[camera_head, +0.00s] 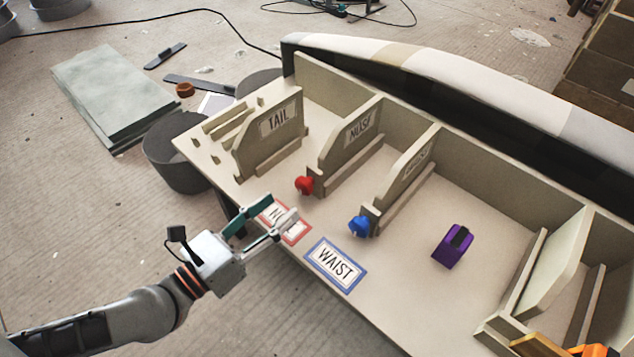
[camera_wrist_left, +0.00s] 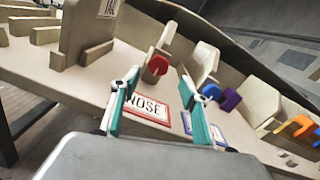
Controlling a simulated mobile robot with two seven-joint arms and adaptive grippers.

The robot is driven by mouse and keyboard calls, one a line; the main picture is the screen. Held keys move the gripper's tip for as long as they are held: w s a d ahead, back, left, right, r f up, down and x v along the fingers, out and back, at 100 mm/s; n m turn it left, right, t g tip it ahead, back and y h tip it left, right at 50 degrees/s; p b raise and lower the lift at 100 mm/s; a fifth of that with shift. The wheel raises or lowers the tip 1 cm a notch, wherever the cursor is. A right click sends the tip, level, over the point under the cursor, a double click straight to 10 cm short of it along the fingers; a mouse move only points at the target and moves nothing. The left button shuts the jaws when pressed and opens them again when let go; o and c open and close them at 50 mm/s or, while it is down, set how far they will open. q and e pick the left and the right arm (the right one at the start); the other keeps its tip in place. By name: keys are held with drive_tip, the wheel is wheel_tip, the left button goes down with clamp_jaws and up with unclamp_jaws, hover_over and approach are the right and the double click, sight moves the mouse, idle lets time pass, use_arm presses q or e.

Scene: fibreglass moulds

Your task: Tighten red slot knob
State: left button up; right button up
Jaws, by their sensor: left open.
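The red knob (camera_head: 304,185) sits at the front end of the slot holding the NOSE board (camera_head: 346,137). It also shows in the left wrist view (camera_wrist_left: 158,66), ahead of and above my fingers. My left gripper (camera_head: 279,215) is open and empty, with its fingers over the red-bordered NOSE label (camera_head: 296,232) near the table's front edge, short of the red knob. In the left wrist view the two teal fingers (camera_wrist_left: 160,112) stand wide apart with the label (camera_wrist_left: 147,106) between them. My right gripper is not in view.
A blue knob (camera_head: 359,226) stands at the slot to the right, behind the WAIST label (camera_head: 336,264). A purple block (camera_head: 453,246) and an orange object (camera_head: 545,345) lie farther right. The TAIL board (camera_head: 268,134) stands to the left. A long padded mould runs along the back.

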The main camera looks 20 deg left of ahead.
sight(300, 188)
use_arm(q)
drive_tip(key=shift+w, duration=0.35)
drive_tip(key=p+x, duration=0.1)
drive_tip(key=x, duration=0.4)
drive_tip(key=shift+w+r, duration=0.15)
drive_tip(key=shift+w, duration=0.2)
drive_tip(key=shift+x, duration=0.8)
drive_tip(key=c, duration=1.1)
